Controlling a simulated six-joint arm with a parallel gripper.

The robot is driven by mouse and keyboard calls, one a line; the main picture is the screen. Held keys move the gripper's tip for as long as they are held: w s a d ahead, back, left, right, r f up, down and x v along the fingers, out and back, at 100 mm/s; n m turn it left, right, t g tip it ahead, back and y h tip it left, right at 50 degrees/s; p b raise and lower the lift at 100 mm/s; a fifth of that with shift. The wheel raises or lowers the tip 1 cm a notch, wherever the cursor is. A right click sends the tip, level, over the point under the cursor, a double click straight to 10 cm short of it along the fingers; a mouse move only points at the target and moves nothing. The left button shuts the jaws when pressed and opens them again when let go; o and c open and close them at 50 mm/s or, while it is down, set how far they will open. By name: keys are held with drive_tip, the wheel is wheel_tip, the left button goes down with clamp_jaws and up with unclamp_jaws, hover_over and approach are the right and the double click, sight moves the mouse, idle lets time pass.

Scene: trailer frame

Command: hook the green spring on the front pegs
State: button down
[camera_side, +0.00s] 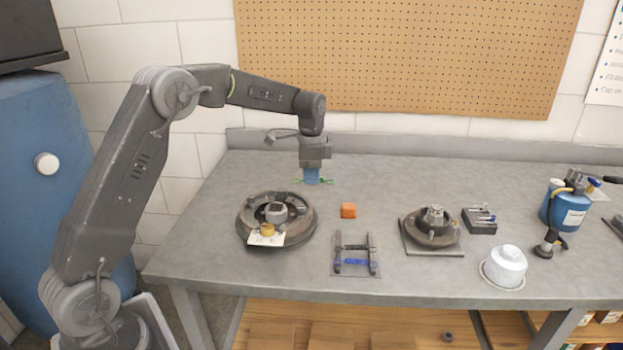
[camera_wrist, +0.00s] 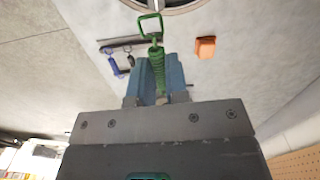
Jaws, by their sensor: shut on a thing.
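My gripper (camera_side: 312,180) has blue fingers and is shut on the green spring (camera_wrist: 157,68), above the back of the bench. The spring's coil lies between the fingers and its square hook end (camera_wrist: 150,26) sticks out ahead of them. In the side view its ends show on both sides of the fingers. A small dark frame with two rails (camera_side: 338,256) stands near the bench's front edge, well away from my gripper. A blue spring (camera_side: 355,262) spans between its rails; it also shows in the wrist view (camera_wrist: 113,66). The individual pegs are too small to make out.
An orange block (camera_side: 348,210) lies between my gripper and the frame. A round brake drum assembly (camera_side: 246,226) with a tag is left of it. A hub on a plate (camera_side: 432,252), a small dark tray (camera_side: 480,228), a white cup (camera_side: 508,262) and a blue canister (camera_side: 568,208) stand right.

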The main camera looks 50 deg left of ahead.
drive_tip(key=shift+r, duration=0.1)
drive_tip(key=shift+m, duration=0.3)
drive_tip(key=shift+s+a+f, duration=0.75)
drive_tip(key=shift+s+f, duration=0.9)
drive_tip(key=shift+s+a+f, duration=0.8)
drive_tip(key=shift+s+f, duration=0.8)
drive_tip(key=shift+s, duration=0.05)
drive_tip(key=shift+s+a+f, duration=0.75)
drive_tip(key=shift+s+f, duration=0.9)
drive_tip(key=shift+f, duration=0.9)
drive_tip(key=c, duration=1.1)
unclamp_jaws()
drive_tip(key=shift+c, duration=1.4)
